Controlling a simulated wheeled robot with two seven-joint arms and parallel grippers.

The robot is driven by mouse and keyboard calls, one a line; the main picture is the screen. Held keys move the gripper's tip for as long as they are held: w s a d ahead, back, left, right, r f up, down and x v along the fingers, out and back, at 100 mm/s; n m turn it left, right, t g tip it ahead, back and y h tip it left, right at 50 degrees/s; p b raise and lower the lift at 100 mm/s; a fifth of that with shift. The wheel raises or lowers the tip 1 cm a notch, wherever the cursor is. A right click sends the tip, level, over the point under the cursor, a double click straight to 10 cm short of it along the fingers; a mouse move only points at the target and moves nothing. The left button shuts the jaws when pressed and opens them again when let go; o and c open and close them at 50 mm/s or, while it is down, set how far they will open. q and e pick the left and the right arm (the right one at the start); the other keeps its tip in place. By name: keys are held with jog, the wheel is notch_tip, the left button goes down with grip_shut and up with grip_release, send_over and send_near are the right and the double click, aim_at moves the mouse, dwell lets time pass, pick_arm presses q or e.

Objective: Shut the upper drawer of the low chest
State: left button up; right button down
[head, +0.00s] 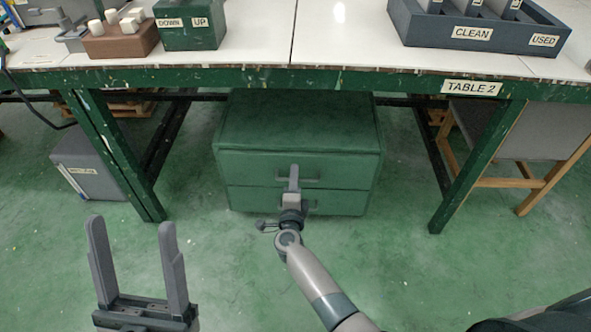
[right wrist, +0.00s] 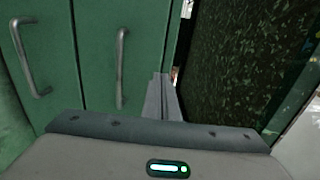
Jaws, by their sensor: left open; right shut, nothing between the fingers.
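The low chest (head: 300,115) is green and stands under the table. Its upper drawer (head: 240,165) has a bar handle (head: 328,180), and its front looks about level with the lower drawer (head: 245,200), with no clear gap. My right gripper (head: 294,168) is shut and empty, in front of the upper drawer near its middle, covering part of the handle. In the right wrist view the picture is turned sideways. The upper drawer (right wrist: 145,35) and its handle (right wrist: 120,65) show beside the shut fingers (right wrist: 163,90); contact cannot be told. My left gripper (head: 132,262) is open and empty over the floor.
The table edge (head: 230,78) overhangs the chest. Green table legs (head: 115,155) and (head: 475,165) stand on either side. A grey box (head: 85,165) is at the left, and a wooden chair (head: 520,180) at the right. Floor before the chest is clear.

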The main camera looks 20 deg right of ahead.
pick_arm(q)
jog(key=shift+w+d+f+g+p, duration=0.2)
jog(key=shift+d+f+g+p, duration=0.25)
jog(key=shift+d+f+g, duration=0.4)
jog(key=shift+w+d+f+g+p, duration=0.2)
jog(key=shift+d+f+g+p, duration=0.15)
jog(key=shift+f+g, duration=0.5)
pick_arm(e)
jog(key=v, duration=0.9)
jog(key=shift+s, duration=0.25)
pick_arm(q)
jog(key=shift+f, duration=0.15)
